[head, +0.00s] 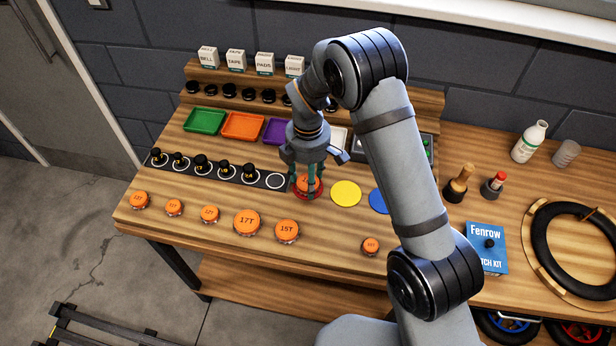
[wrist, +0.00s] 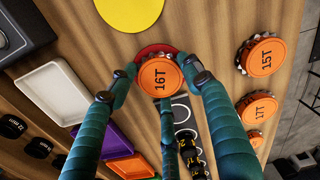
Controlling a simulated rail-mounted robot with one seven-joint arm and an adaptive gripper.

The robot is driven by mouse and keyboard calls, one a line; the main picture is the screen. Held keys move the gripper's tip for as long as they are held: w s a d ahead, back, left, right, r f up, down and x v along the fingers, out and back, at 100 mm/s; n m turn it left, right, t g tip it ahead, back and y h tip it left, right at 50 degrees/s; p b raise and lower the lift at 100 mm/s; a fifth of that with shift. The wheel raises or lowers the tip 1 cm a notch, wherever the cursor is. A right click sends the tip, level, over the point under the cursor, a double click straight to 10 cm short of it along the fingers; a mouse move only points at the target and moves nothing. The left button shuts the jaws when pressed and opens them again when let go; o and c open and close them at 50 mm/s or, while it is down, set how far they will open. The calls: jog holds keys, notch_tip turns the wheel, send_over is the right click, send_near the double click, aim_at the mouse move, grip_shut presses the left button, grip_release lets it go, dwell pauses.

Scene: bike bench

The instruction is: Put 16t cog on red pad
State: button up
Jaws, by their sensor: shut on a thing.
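The 16T cog (wrist: 160,78) has an orange top with its label readable in the wrist view. My gripper (head: 307,185) is shut on it, with its teal fingers around the cog's sides. In the head view the cog (head: 306,183) is partly hidden by the fingers. The red pad (wrist: 155,50) is a flat disc directly beneath or just behind the cog, and its red rim (head: 308,197) shows below the cog in the head view. I cannot tell whether the cog touches the pad or hovers just above it.
A yellow pad (head: 346,194) and a blue pad (head: 379,201) lie to the right. Other orange cogs, including 17T (head: 247,222) and 15T (head: 287,231), line the front. A dark strip with black pieces (head: 225,172) lies left. Coloured trays (head: 243,125) stand behind.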

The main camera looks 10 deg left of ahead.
jog(key=shift+f, duration=0.2)
jog(key=o, duration=1.2)
jog(key=shift+c, duration=0.2)
notch_tip(320, 180, up, 12)
jog(key=shift+r+b, duration=0.25)
jog(key=shift+b, duration=0.4)
jog(key=shift+f, duration=0.1)
